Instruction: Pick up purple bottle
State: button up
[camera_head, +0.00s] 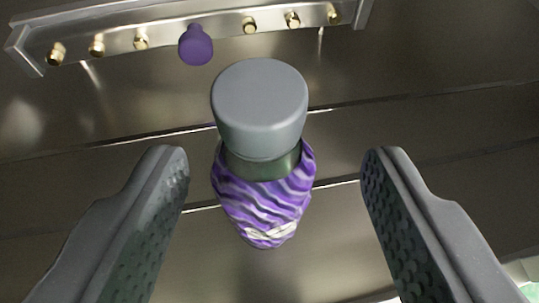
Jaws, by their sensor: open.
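The purple bottle (264,202) stands in the middle of the head camera view, seen from above. It has a purple and white wavy-patterned sleeve, a dark green neck and a large grey cap (260,97). My gripper (273,165) is open, with one grey textured finger on the left of the bottle and one on the right. There is a clear gap between each finger and the bottle, and neither finger appears to touch it. The bottle's base is hidden or too small to make out.
A metal rail (345,14) with several brass fittings and a purple knob (195,45) crosses the top of the view. Brown metallic panels (430,115) with seams lie behind the bottle. A small pale green and white patch shows at the lower right corner.

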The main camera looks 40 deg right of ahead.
jog(key=shift+b+x, duration=0.5)
jog(key=shift+x, duration=2.8)
jog(key=shift+w+a+r, duration=0.15)
jog(key=shift+w, duration=0.05)
grip_shut()
